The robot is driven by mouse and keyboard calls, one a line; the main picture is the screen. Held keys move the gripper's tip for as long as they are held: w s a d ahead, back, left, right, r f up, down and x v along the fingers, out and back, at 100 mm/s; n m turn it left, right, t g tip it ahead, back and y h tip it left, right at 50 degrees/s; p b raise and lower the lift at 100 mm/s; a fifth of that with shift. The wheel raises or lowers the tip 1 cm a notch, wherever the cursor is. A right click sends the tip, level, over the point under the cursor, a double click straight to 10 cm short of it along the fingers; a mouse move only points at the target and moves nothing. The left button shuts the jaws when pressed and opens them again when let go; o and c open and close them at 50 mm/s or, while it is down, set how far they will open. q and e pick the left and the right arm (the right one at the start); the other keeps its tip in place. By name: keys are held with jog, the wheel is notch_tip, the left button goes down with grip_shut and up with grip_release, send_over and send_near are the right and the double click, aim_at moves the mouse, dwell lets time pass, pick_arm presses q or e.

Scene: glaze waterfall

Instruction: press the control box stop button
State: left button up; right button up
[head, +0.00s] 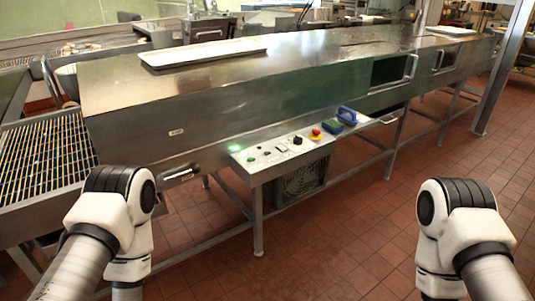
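The control box (262,163) is a pale panel on the front of a long steel machine, near the middle of the head view. A red button on a yellow base (316,134) sits toward its right end. A green button (251,159) and a lit green lamp (235,148) are at its left end, with a black knob (297,141) and small switches between. My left arm is at the lower left and my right arm at the lower right, both apart from the box. Both grippers are out of view below the frame.
A blue-handled object (347,116) and a green block (332,125) lie just right of the red button. A fan unit (304,178) and steel legs are below the box. A wire conveyor (45,160) is at left. The red tiled floor in front is clear.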

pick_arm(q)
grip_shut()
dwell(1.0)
